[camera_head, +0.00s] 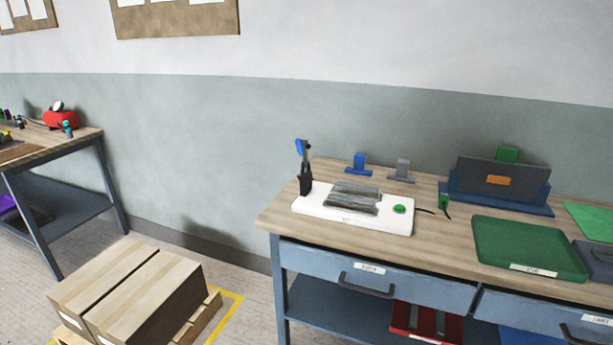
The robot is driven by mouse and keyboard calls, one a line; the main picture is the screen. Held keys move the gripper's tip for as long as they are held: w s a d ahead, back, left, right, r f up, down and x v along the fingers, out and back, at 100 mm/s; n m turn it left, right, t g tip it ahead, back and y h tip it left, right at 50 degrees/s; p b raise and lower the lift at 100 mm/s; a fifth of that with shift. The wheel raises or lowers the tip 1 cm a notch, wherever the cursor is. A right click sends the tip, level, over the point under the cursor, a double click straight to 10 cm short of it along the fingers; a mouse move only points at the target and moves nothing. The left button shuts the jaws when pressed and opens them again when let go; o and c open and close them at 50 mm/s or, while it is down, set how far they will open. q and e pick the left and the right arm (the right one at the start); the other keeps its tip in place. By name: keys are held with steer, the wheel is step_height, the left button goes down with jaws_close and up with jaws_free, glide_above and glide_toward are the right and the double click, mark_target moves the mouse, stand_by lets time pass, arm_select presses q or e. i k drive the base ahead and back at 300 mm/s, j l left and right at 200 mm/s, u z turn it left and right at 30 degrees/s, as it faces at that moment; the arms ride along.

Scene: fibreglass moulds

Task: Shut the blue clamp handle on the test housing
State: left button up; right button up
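The blue clamp handle (299,147) stands upright at the top of a black clamp (305,180). The clamp is at the left end of the white test housing (383,221), near the left edge of the workbench (279,208). Grey ribbed pieces (352,196) lie on the housing, with a round green button (399,209) to their right. Neither of my grippers shows in the head view.
Behind the housing stand a blue stand (359,163) and a grey stand (403,168). To the right are a green tray (528,247) and a dark panel in a blue holder (500,201). Wooden boxes (130,285) on a pallet occupy the floor at left.

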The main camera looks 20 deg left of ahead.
mark_target(298, 143)
steer(key=i+j+z, duration=0.15)
steer(key=j, duration=0.2)
steer(key=i+j+z, duration=0.15)
steer(key=j, duration=0.25)
steer(key=i+j+z, duration=0.15)
steer(key=j, duration=0.25)
steer(key=i+j+z, duration=0.15)
steer(key=j, duration=0.25)
